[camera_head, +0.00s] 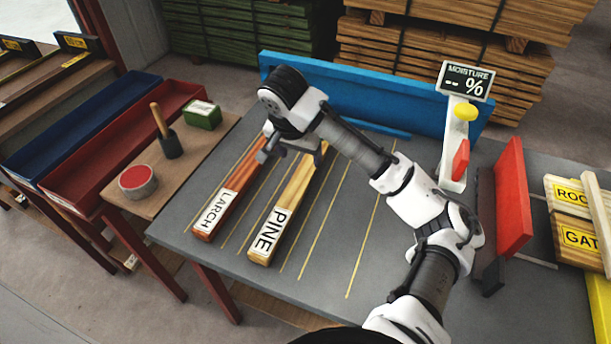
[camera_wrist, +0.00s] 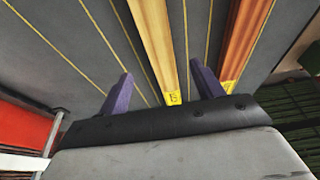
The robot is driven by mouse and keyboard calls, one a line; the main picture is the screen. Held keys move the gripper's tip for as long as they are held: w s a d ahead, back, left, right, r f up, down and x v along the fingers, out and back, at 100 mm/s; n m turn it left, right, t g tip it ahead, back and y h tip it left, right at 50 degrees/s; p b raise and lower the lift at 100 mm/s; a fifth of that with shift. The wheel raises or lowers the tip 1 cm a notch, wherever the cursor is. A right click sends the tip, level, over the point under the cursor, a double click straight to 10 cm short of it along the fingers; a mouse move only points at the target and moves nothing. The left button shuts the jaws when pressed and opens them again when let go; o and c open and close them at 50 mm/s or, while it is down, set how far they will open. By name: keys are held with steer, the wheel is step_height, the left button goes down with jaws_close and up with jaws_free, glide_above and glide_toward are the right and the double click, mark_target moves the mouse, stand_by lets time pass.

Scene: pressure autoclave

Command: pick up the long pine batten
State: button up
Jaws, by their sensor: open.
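The long pine batten (camera_head: 286,208) lies on the grey table, with a white PINE label at its near end. In the wrist view the pine batten (camera_wrist: 156,40) runs away from my gripper, its yellow-tagged end between the two fingers. My gripper (camera_head: 291,156) is open above the far part of the batten; the arm hides the batten's far end in the head view. In the wrist view the purple fingers of my gripper (camera_wrist: 160,90) stand on either side of the batten, apart from each other. Whether they touch it I cannot tell.
A reddish larch batten (camera_head: 228,203) lies just left of the pine, and also shows in the wrist view (camera_wrist: 245,40). A blue fence (camera_head: 350,88) bounds the table's back. A moisture meter (camera_head: 455,140) and red block (camera_head: 512,200) stand to the right. The table between has bare lined room.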

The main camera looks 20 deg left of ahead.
mark_target(304, 172)
steer(key=p+x, duration=0.1)
steer(key=x, duration=0.7)
steer(key=shift+f+p, duration=0.25)
steer(key=shift+p, duration=0.1)
steer(key=shift+c, duration=0.3)
steer(key=c, duration=1.2)
steer(key=shift+r+b, duration=0.8)
steer(key=shift+r, duration=9.05)
